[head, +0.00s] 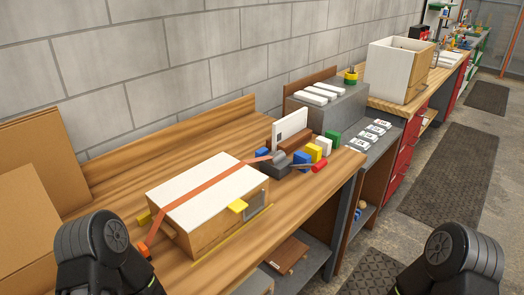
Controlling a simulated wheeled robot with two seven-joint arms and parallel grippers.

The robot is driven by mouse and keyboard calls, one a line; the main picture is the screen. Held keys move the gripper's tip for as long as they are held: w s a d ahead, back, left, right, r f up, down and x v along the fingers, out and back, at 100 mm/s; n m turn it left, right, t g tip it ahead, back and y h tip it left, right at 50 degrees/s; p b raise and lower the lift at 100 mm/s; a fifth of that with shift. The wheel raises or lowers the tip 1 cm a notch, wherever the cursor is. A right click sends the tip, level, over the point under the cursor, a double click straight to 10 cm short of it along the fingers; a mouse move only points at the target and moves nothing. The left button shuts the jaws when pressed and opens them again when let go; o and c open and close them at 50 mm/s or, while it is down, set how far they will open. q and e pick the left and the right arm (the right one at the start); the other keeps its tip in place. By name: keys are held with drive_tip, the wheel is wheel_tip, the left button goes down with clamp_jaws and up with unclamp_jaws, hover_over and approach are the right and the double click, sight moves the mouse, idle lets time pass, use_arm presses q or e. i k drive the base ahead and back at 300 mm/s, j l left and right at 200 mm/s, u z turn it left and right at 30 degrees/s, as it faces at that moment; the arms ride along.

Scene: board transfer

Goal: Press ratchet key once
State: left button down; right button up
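A white-topped wooden box (205,204) sits on the workbench with an orange strap (190,189) across its top. A dark grey device (276,164) stands at the strap's far end; a red piece (320,165) lies just right of it. Several small white labelled blocks (377,128) sit on a grey surface farther right; their labels are too small to read, so I cannot tell which thing is the ratchet key. Dark parts of my arms show at the bottom left and bottom right. Neither gripper's fingers are visible.
Blue, yellow, white and green blocks (313,153) stand near the grey device. Long white blocks (315,96) lie on a raised grey step behind. An open white box (398,68) stands farther back. Cardboard (35,165) leans at left.

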sight(263, 152)
drive_tip(key=i+l+u, duration=0.1)
drive_tip(key=l, duration=0.35)
drive_tip(key=i+l+u, duration=0.15)
drive_tip(key=i+l, duration=0.15)
drive_tip(key=l, duration=0.2)
drive_tip(key=i+l+u, duration=0.1)
drive_tip(key=l, duration=0.35)
drive_tip(key=i+l+u, duration=0.15)
drive_tip(key=l, duration=0.35)
drive_tip(key=i+l+u, duration=0.1)
drive_tip(key=l, duration=0.45)
drive_tip(key=i+l+u, duration=0.1)
drive_tip(key=l, duration=0.4)
drive_tip(key=i+l+u, duration=0.15)
drive_tip(key=l, duration=0.4)
